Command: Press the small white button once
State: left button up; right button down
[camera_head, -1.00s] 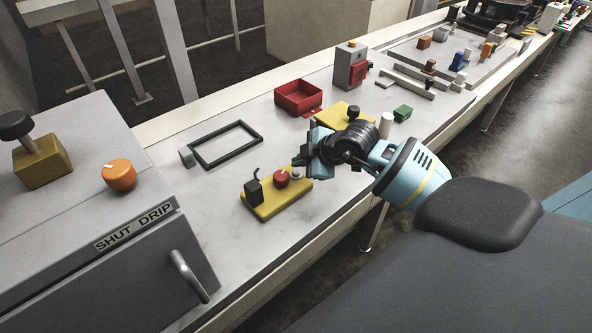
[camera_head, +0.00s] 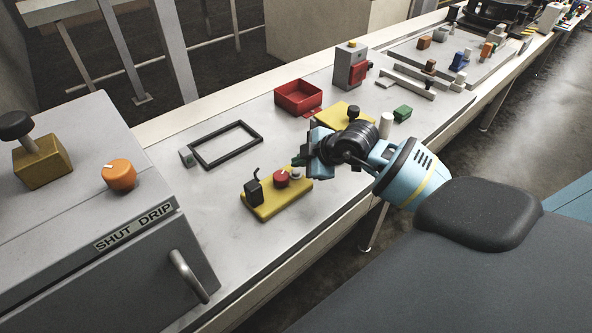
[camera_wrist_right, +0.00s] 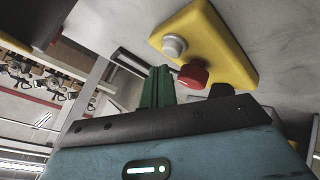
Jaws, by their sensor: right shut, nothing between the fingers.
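The small white button (camera_head: 297,173) sits at the right end of a yellow control plate (camera_head: 268,210), beside a red knob (camera_head: 281,179). In the right wrist view the button (camera_wrist_right: 174,46) is a pale round cap on the yellow plate, with the red knob (camera_wrist_right: 193,73) next to it. My right gripper (camera_head: 299,161) is shut and empty, its dark green fingertips close by the button. In the right wrist view the fingertips (camera_wrist_right: 158,70) appear just short of the button; I cannot tell whether they touch it. My left gripper is not in view.
A black lever (camera_head: 254,191) stands on the plate's left end. Behind are a black frame (camera_head: 226,145), a red tray (camera_head: 298,110) and another yellow plate (camera_head: 337,113). A white cylinder (camera_head: 386,125) and green block (camera_head: 402,113) stand right of it. A grey machine (camera_head: 90,240) fills the left.

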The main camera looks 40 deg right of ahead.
aim_at(300, 177)
jog(key=shift+f, duration=0.1)
dwell(0.3)
jog(key=shift+f, duration=0.35)
jog(key=shift+f, duration=0.5)
dwell(0.9)
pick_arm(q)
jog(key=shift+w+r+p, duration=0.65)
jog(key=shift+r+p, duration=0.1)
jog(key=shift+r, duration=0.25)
pick_arm(e)
jog(key=shift+r, duration=0.9)
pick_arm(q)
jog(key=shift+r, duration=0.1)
pick_arm(e)
jog(key=shift+r, duration=0.1)
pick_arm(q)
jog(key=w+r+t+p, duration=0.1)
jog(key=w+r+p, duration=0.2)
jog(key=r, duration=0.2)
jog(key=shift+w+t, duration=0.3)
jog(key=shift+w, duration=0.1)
pick_arm(e)
notch_tip(300, 177, up, 5)
jog(key=shift+f, duration=0.1)
